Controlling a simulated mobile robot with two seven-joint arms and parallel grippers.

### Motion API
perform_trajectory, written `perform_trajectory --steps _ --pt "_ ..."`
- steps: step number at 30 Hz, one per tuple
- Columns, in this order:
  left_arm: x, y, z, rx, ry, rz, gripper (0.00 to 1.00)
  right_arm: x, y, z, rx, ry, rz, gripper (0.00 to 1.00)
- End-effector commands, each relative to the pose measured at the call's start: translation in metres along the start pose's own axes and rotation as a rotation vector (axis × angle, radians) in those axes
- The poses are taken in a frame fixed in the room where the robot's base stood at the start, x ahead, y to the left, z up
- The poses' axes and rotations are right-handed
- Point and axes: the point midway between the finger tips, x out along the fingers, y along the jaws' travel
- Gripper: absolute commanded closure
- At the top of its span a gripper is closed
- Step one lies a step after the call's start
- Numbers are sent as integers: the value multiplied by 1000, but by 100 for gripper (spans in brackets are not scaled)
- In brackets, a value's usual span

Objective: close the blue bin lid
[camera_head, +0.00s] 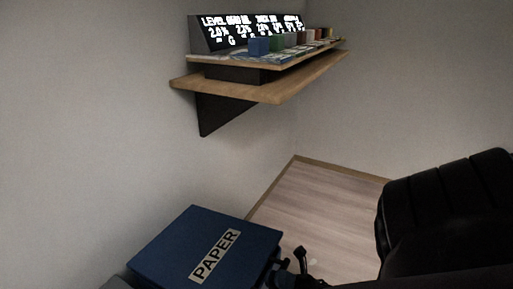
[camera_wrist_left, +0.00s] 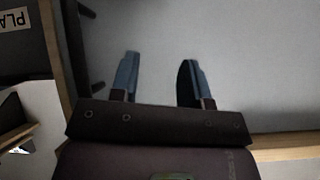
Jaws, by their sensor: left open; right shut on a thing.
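The blue bin lid (camera_head: 205,245) is at the bottom of the head view, a dark blue panel with a tan "PAPER" label. It looks close to level, but the bin body under it is mostly hidden, so I cannot tell whether a gap remains. My right gripper (camera_head: 290,270) is dark and small at the lid's right edge, and seems shut on that edge; its fingertips are hard to make out. My left gripper (camera_wrist_left: 157,80) is open and empty in the left wrist view, its two bluish fingers apart over bare grey surface. It is not clearly visible in the head view.
A wooden wall shelf (camera_head: 270,90) holds a lit display (camera_head: 245,30) and several small coloured blocks. My dark arm fills the lower right. Wooden floor (camera_head: 315,205) lies clear beyond the bin. The left wrist view shows part of a "PLA" label (camera_wrist_left: 14,19).

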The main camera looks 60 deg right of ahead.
Motion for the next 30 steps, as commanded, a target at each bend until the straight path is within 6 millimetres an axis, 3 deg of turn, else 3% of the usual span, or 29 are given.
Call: perform_trajectory --steps 1,9,27,28,30 --pt "2 2 8 -2 -4 4 57 -15 -8 -6 6 -1 -18 100" --pt "3 -1 9 -42 71 -13 57 -37 -25 -15 3 -1 -11 100" --pt "3 -3 6 -54 104 -20 57 -41 -32 -17 2 -2 -8 100" --pt "3 -3 6 -54 104 -20 57 -42 -32 -17 2 -2 -8 82" --pt "3 -3 6 -54 104 -20 57 -42 -32 -17 2 -1 -7 71"
